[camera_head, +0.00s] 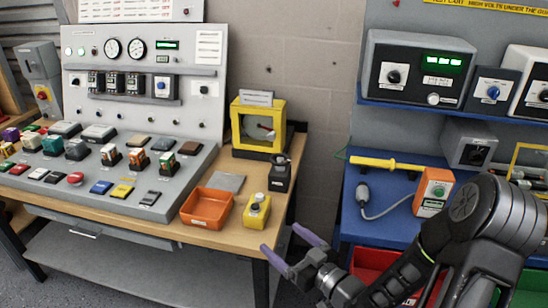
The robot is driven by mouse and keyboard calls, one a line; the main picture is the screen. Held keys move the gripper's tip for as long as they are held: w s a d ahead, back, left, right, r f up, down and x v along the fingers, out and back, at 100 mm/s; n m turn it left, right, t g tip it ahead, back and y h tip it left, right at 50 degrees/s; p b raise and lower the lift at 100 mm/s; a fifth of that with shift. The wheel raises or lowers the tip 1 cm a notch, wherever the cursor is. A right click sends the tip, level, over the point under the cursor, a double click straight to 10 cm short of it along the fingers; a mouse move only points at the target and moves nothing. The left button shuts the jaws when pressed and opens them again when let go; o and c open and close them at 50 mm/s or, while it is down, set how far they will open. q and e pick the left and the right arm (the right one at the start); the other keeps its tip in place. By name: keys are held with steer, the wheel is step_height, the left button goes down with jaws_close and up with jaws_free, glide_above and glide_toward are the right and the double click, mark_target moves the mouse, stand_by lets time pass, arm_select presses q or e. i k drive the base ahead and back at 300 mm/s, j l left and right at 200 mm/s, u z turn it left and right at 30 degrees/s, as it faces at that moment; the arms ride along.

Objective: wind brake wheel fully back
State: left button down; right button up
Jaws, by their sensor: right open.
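I cannot make out a brake wheel for sure in the head view. My right gripper (290,248) is open, with its two purple fingers apart and nothing between them. It is in front of the wooden bench's right front corner, and its arm comes in from the lower right. A yellow box with a round knob (257,211) stands on the bench a little above and left of the fingers in the picture. A yellow-framed case (258,126) with a dial-like inside stands further back. My left gripper is not in view.
An orange tray (206,208) and a dark small device (281,174) sit on the wooden bench, beside a sloped grey control panel (125,180). On the right, a blue bench holds a yellow bar (385,163) and an orange meter (433,192). A gap separates the benches.

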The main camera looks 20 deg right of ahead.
mark_target(280, 162)
steer(key=i+l, duration=0.7)
steer(key=i, duration=0.2)
